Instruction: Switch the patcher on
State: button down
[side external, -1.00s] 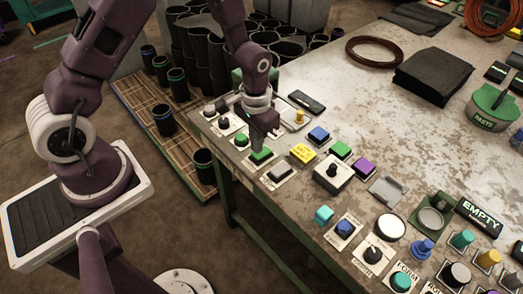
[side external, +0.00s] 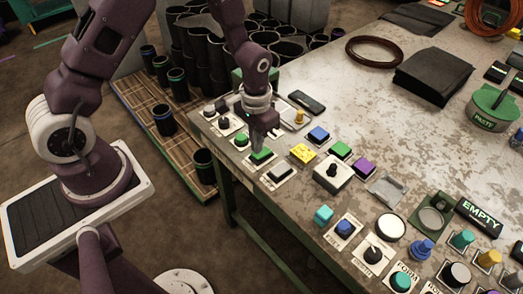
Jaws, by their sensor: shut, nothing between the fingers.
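My gripper (side external: 258,147) points down with its fingers shut and empty. Its tips are at a green rectangular button (side external: 262,156) near the table's left edge. I cannot tell whether they touch it, and they hide part of its back. Another green button (side external: 241,140) sits just behind and left of it. A grey rocker-like control (side external: 280,173) lies in front of it. No label readable here names the patcher.
More controls fill the table's front. The table's middle is mostly clear.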

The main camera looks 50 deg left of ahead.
jog(key=shift+f, duration=0.95)
dwell(0.5)
jog(key=shift+r, duration=3.7)
notch_tip(320, 180, up, 7)
jog(key=t, duration=0.1)
send_over(253, 160)
jog(key=s+r+t, duration=0.2)
jog(key=s+r, duration=0.4)
jog(key=r, duration=0.4)
jog(key=s+r+t, duration=0.2)
jog(key=s+r, duration=0.4)
jog(key=s, duration=0.6)
jog(key=shift+s+t, duration=0.2)
jog(key=shift+t, duration=0.1)
